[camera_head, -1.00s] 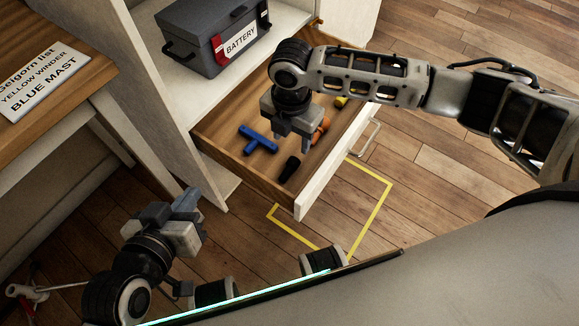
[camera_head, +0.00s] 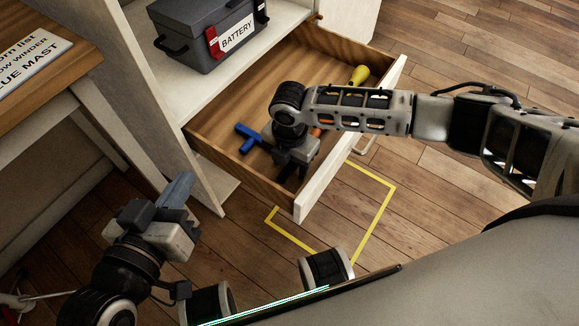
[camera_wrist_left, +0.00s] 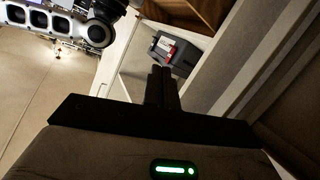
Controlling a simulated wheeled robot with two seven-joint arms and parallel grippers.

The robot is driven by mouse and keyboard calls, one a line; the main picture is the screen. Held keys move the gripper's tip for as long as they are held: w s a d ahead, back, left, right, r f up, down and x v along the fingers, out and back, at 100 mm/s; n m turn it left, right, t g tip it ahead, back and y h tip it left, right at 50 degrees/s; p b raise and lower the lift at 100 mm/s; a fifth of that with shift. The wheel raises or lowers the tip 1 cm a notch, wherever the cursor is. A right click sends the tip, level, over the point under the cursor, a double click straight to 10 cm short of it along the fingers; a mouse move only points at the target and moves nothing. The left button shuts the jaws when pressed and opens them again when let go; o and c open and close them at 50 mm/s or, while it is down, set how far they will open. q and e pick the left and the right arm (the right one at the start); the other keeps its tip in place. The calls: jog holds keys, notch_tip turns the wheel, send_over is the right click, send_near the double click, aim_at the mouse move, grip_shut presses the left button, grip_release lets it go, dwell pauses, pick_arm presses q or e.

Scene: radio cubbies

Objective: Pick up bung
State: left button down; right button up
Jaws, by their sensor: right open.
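My right gripper (camera_head: 292,174) is low over the front corner of the open drawer (camera_head: 222,153), pointing down with its fingers open. The small black piece, likely the bung, lies in that corner in the earlier head view. It is now mostly or wholly hidden behind the gripper, and I cannot tell whether the fingers are around it. My left gripper (camera_head: 178,190) is outside the drawer at lower left, empty, its fingers together. They also show together in the left wrist view (camera_wrist_left: 163,85).
A blue T-shaped piece (camera_head: 245,138), an orange piece (camera_head: 316,132) and a yellow-handled tool (camera_head: 358,76) lie in the drawer. A grey battery box (camera_head: 195,45) stands on the shelf above. A sign (camera_head: 25,60) lies on the desk at left. Yellow tape (camera_head: 378,215) marks the floor.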

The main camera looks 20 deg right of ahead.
jog(key=c, duration=1.1)
jog(key=shift+o, duration=0.2)
jog(key=shift+r, duration=0.15)
